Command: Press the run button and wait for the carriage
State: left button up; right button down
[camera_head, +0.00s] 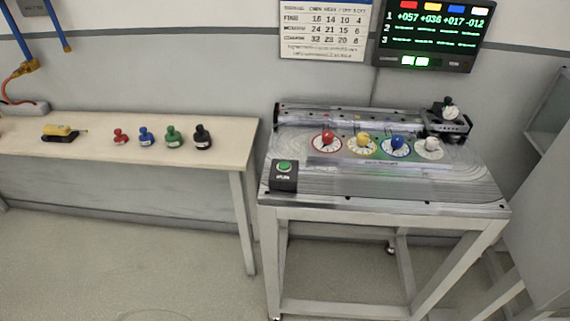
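The run button (285,166) is a green round button on a small dark box at the front left corner of the metal track table (400,203). The carriage (448,121) appears to be the dark block with a pale-topped knob at the back right of the ring track. Several dials with red (327,138), yellow (362,141), blue (398,143) and white (432,145) knobs stand in a row inside the track. Neither of my grippers is in the picture.
A wooden table (215,130) on the left holds red, blue, green and black stamp-like pieces and a yellow-black tool (60,133). A display screen (430,35) and a printed chart (325,30) hang behind. A grey panel (540,200) stands at right. The front floor is clear.

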aim_at(284, 165)
jog(key=i+j+z, duration=0.1)
jog(key=j, duration=0.65)
jog(key=i+j+z, duration=0.1)
jog(key=j, duration=0.7)
jog(key=i+j+z, duration=0.15)
jog(key=j, duration=0.65)
